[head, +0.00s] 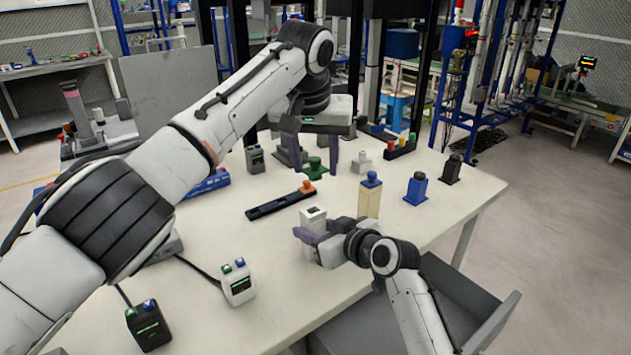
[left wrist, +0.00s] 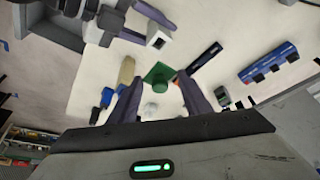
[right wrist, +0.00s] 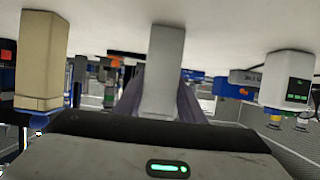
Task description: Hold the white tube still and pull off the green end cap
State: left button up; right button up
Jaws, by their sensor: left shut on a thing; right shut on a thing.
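The white tube (head: 314,215) stands upright near the front middle of the table. My right gripper (head: 316,234) is shut on it, with a finger on either side; the tube also shows in the right wrist view (right wrist: 165,70). Its upper end shows a dark square opening in the left wrist view (left wrist: 158,41). The green end cap (head: 314,170) is apart from the tube, above and behind it. My left gripper (head: 312,158) is shut on the cap, which shows between its fingers in the left wrist view (left wrist: 158,74).
A beige block with a blue top (head: 369,200) and a blue box (head: 416,189) stand right of the tube. A black bar with an orange knob (head: 280,202) lies to its left. A white box (head: 238,284) and a black box (head: 148,326) are at front left.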

dwell(0.3)
jog(key=o, duration=1.2)
jog(key=shift+d, duration=0.1)
